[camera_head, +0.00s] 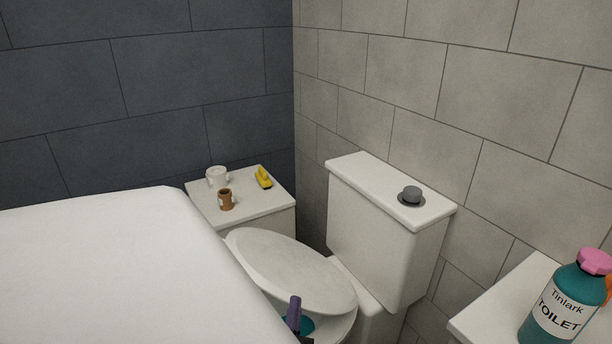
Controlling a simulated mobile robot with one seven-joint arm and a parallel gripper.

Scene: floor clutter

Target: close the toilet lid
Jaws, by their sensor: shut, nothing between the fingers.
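The white toilet lid (290,268) is a pale oval in front of the tank. It looks partly raised, with a gap over the bowl rim (345,328). Teal (307,325) shows inside the bowl under the lid's near edge. A narrow purple piece with a dark base at the bottom edge looks like the tip of my gripper (293,312). It overlaps the lid's near edge in the picture, and I cannot tell whether it touches. It looks shut and holds nothing visible. The rest of the gripper and the bowl's lower part are out of frame.
The toilet tank (375,235) stands against the tiled wall. A small white cabinet (250,208) behind holds a white mug (217,176), a brown mug (226,199) and a yellow item (264,178). A teal bottle (565,305) stands at right. A large white surface fills the lower left.

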